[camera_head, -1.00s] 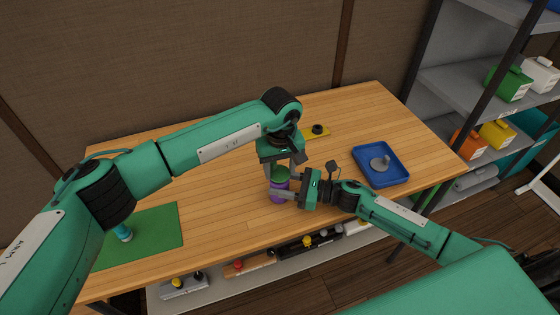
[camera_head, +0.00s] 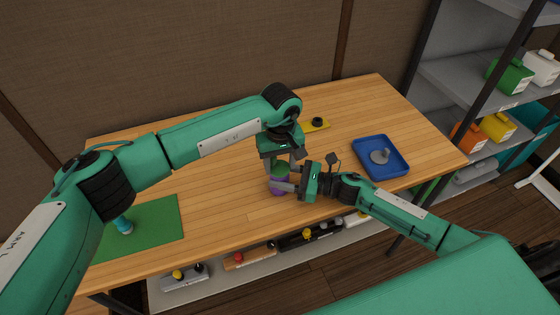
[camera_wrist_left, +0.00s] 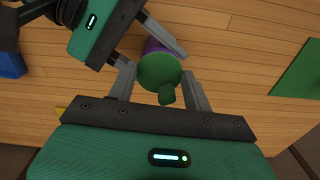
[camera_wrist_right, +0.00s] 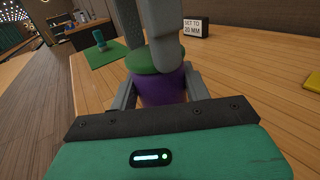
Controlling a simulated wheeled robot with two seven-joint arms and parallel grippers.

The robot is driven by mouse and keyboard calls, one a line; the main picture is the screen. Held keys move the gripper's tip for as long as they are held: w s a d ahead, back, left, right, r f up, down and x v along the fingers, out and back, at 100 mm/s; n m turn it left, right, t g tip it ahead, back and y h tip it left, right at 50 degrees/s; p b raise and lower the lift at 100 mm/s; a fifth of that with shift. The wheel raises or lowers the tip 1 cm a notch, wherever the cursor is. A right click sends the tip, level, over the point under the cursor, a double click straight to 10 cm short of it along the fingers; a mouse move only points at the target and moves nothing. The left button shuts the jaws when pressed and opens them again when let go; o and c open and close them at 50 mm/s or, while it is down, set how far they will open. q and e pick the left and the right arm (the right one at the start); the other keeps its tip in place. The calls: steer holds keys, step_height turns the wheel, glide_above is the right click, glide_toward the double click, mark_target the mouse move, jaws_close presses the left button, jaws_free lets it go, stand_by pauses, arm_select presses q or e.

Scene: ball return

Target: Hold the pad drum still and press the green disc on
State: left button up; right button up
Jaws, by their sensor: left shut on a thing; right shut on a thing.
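The purple pad drum (camera_head: 280,187) stands upright near the middle of the table. My right gripper (camera_head: 285,182) is shut on it from the right side; the drum also shows in the right wrist view (camera_wrist_right: 163,90). The green disc (camera_head: 281,169) is level on top of the drum. My left gripper (camera_head: 283,160) is above and shut on the disc. In the left wrist view the disc (camera_wrist_left: 158,72) with its small knob lies between the fingers. Green sits directly above purple in the right wrist view, but I cannot tell whether the disc is fully seated.
A blue tray (camera_head: 380,171) with a grey part is at the right. A yellow plate (camera_head: 314,125) with a black knob lies behind. A green mat (camera_head: 158,232) with a cyan object (camera_head: 123,225) is at the left. A sign reading "SET TO 20 MM" (camera_wrist_right: 195,28) stands on the table.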

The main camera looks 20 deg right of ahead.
arm_select(q)
steer(key=shift+f, duration=0.2)
steer(key=o, duration=1)
step_height(320, 180, up, 12)
